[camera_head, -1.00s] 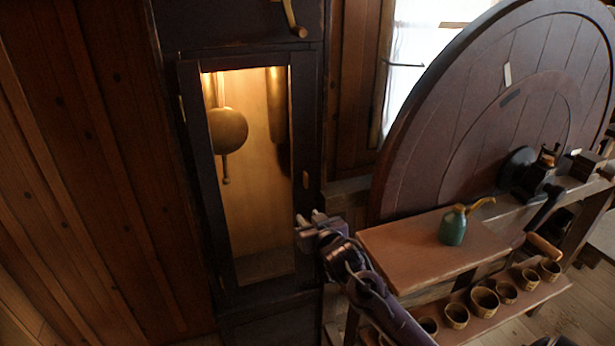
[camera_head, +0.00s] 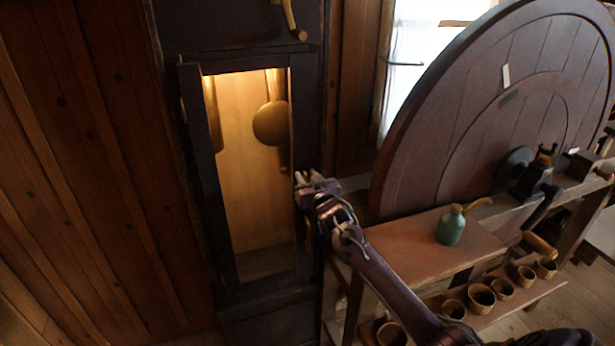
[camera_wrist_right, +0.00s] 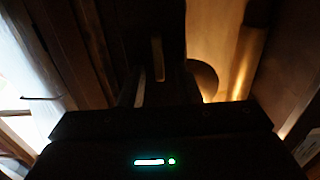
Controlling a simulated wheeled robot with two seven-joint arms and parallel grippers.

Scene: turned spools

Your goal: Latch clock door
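The clock door (camera_head: 190,125) is a tall dark frame around a lit opening on the tall dark clock case. It looks closed or nearly so; I cannot tell whether it sits flush. A small upright brass latch (camera_wrist_right: 157,57) shows in the right wrist view, ahead of my right gripper (camera_wrist_right: 160,85) and between its fingers. In the head view my right gripper (camera_head: 301,177) is at the door's right edge and covers the latch. Its fingertips look slightly apart, and I see no grip on the latch. My left gripper is not in view.
A brass pendulum (camera_head: 271,123) hangs inside the clock. To the right stands a bench with a wooden shelf (camera_head: 415,250), a green oil can (camera_head: 451,226) and several small cups (camera_head: 482,295) below. A large wooden wheel (camera_head: 470,120) rises behind it. A plank wall is at left.

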